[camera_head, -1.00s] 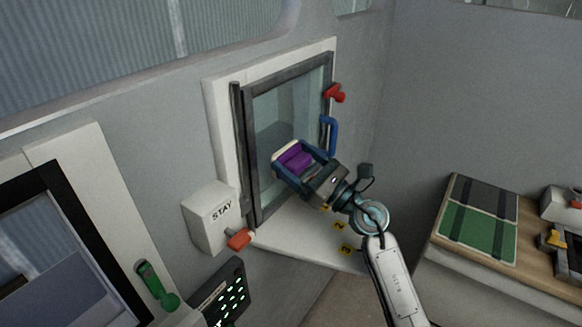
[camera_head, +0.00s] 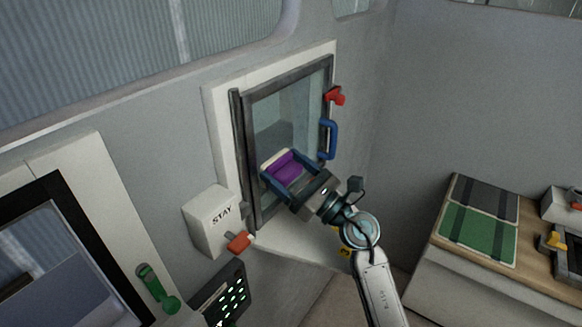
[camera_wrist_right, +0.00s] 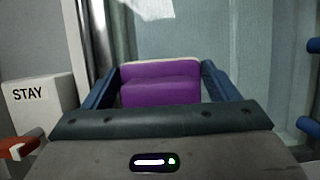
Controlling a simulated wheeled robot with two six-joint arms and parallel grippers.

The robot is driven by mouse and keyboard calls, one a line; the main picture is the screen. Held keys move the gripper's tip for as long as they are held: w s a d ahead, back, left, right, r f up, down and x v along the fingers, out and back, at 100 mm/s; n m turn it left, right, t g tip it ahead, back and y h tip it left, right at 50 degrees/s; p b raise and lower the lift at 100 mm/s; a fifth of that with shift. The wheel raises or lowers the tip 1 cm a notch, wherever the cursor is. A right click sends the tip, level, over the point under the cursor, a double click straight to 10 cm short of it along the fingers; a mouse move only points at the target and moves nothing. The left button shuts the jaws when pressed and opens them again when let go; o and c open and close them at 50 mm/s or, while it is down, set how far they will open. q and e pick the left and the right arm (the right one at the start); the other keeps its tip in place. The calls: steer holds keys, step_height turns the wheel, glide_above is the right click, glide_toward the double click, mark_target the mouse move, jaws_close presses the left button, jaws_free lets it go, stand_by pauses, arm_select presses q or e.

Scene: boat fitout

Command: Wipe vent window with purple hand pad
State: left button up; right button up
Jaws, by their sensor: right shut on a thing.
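The vent window (camera_head: 295,112) is a grey-framed glass pane in a white surround on the wall, with a blue handle (camera_head: 328,139) on its right side. My right gripper (camera_head: 279,171) is shut on the purple hand pad (camera_head: 286,165), with one blue finger on each side of it. The pad, with its pale front edge, is in front of the lower left part of the glass. In the right wrist view the pad (camera_wrist_right: 160,82) faces the pane; I cannot tell whether it touches the glass. My left gripper is not in view.
A white box marked STAY (camera_head: 211,219) with a red lever (camera_head: 238,242) stands left of the window. A red latch (camera_head: 336,96) is at its upper right. A lit panel (camera_head: 222,294) and green handle (camera_head: 157,288) are lower left. A bench with a green mat (camera_head: 478,233) is at right.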

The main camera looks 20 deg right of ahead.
steer(key=shift+s+a+f, duration=0.1)
steer(key=shift+f, duration=0.15)
steer(key=shift+s+f, duration=0.15)
steer(key=shift+s, duration=0.25)
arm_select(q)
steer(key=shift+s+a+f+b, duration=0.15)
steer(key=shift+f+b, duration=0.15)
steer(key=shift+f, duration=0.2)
arm_select(e)
steer(key=s+d, duration=0.3)
steer(key=s, duration=0.1)
steer(key=shift+r, duration=0.4)
steer(key=shift+s, duration=0.1)
arm_select(q)
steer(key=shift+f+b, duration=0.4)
steer(key=shift+b, duration=0.05)
arm_select(e)
steer(key=shift+s+d, duration=0.95)
steer(key=shift+s, duration=0.2)
